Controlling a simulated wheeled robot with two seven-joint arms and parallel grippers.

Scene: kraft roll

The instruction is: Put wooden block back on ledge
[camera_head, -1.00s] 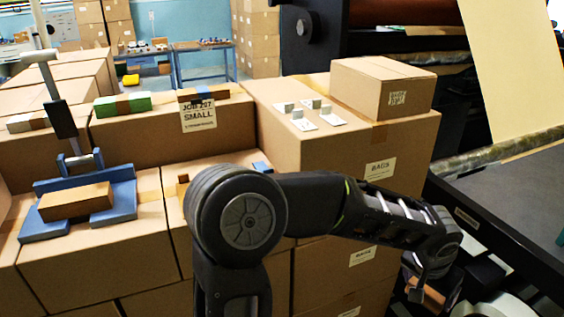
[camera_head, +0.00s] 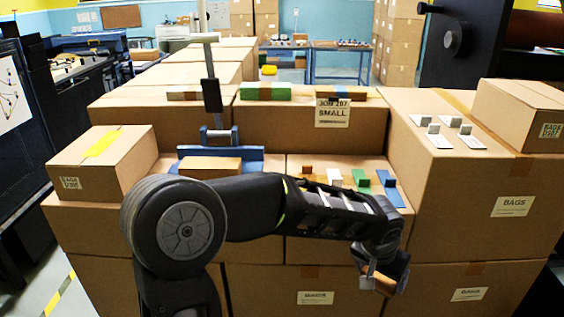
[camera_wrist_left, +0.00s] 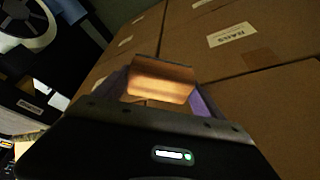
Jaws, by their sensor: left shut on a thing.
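My left gripper (camera_head: 385,272) is shut on a wooden block (camera_head: 384,286), low in front of the stacked cartons at the lower right of the head view. The block also shows in the left wrist view (camera_wrist_left: 160,80), between the fingers, with cartons behind it. The cartons form a lower step (camera_head: 275,163) and a raised ledge (camera_head: 275,121) behind it, labelled JOB 207 SMALL. Green and brown blocks (camera_head: 265,91) lie along the ledge's top. My right gripper is not in view.
A blue holder (camera_head: 250,158) with a brown block (camera_head: 209,167) and an upright lever tool (camera_head: 211,95) stands on the step. Small coloured pieces (camera_head: 360,178) lie to its right. White brackets (camera_head: 445,132) sit on the right carton. A small carton (camera_head: 102,160) stands at left.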

